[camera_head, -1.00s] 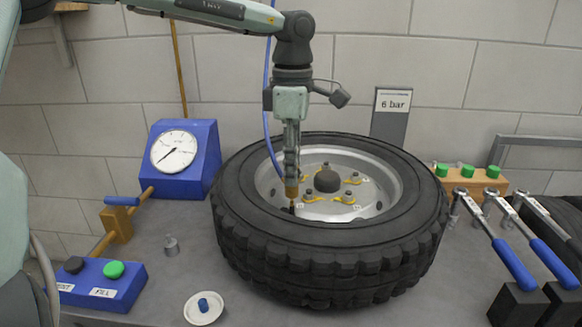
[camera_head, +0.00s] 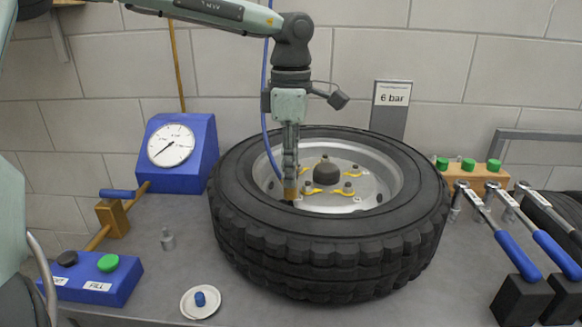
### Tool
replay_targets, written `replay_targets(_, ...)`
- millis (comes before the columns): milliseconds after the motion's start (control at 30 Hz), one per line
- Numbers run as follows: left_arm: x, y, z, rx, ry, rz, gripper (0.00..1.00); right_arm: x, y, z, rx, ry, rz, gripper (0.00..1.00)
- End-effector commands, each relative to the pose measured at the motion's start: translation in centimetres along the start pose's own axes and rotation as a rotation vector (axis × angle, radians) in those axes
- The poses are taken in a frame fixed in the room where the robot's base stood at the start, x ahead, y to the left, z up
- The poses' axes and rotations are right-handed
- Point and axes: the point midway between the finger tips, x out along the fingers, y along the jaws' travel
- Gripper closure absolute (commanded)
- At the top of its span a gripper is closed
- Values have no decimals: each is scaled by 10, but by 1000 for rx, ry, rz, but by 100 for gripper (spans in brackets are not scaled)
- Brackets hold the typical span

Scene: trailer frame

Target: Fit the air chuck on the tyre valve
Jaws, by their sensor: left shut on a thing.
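The tyre (camera_head: 330,265) lies flat on the grey bench, with its silver wheel rim (camera_head: 385,175) facing up. My left gripper (camera_head: 291,180) points down over the left part of the rim and is shut on the brass-coloured air chuck (camera_head: 291,193). A blue hose (camera_head: 264,130) runs down beside the gripper. The chuck's lower end is at the rim's near-left inner edge. The tyre valve cannot be made out there, so I cannot tell whether the chuck touches it. My right gripper is not in view.
A blue gauge box (camera_head: 180,182) stands at the back left. A blue button box (camera_head: 95,283) and a white dish (camera_head: 202,302) with a blue cap are at the front left. Blue-handled wrenches (camera_head: 518,257) lie at the right. A "6 bar" sign (camera_head: 392,95) stands behind the tyre.

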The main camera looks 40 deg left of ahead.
Motion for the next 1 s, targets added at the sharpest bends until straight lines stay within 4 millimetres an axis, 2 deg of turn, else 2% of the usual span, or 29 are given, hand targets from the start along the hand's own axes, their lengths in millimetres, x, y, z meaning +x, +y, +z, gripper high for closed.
replay_targets(133,6,0,0,0,0,1,100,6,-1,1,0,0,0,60)
replay_targets(433,6,0,0,0,0,1,100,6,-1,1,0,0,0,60)
replay_targets(467,6,0,0,0,0,1,76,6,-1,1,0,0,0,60)
replay_targets(600,6,0,0,0,0,1,58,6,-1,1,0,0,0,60)
replay_targets(633,6,0,0,0,0,0,54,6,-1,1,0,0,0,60)
replay_targets(867,7,0,0,0,0,0,52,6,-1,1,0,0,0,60)
replay_targets(1000,7,0,0,0,0,-1,35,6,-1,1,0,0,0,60)
